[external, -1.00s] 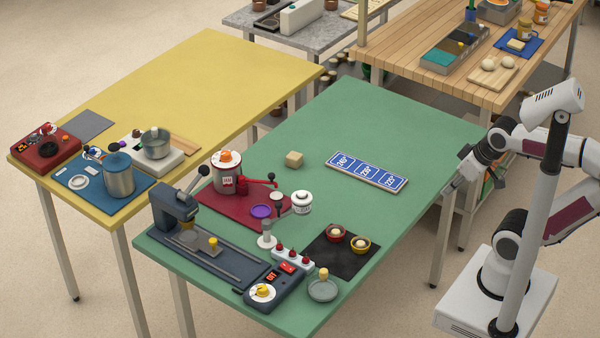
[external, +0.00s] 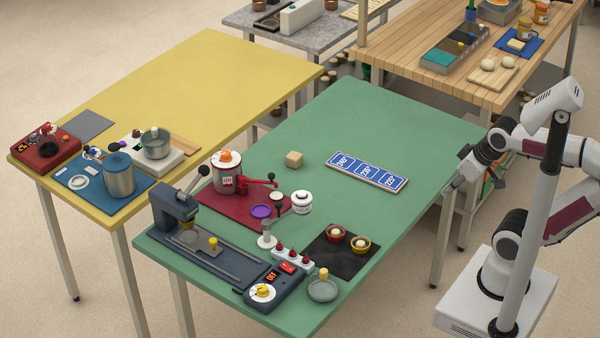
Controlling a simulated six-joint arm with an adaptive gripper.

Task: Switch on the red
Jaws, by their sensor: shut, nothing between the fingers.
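Several red things show. A red rocker switch (external: 288,267) sits on the dark blue control box (external: 273,290), beside a small display that seems to read OFF and a white dial with a yellow knob (external: 263,291). A white strip (external: 292,258) with red knobs lies behind the box. A red box (external: 45,148) with a dark knob stands on the yellow table. A red base (external: 243,208) carries a pot and a red lever. My gripper (external: 460,180) is shut and empty beyond the green table's right edge, well apart from all of these.
A tall press (external: 175,208) and a white post (external: 266,241) stand near the controls. A dark mat (external: 340,254) holds two bowls.

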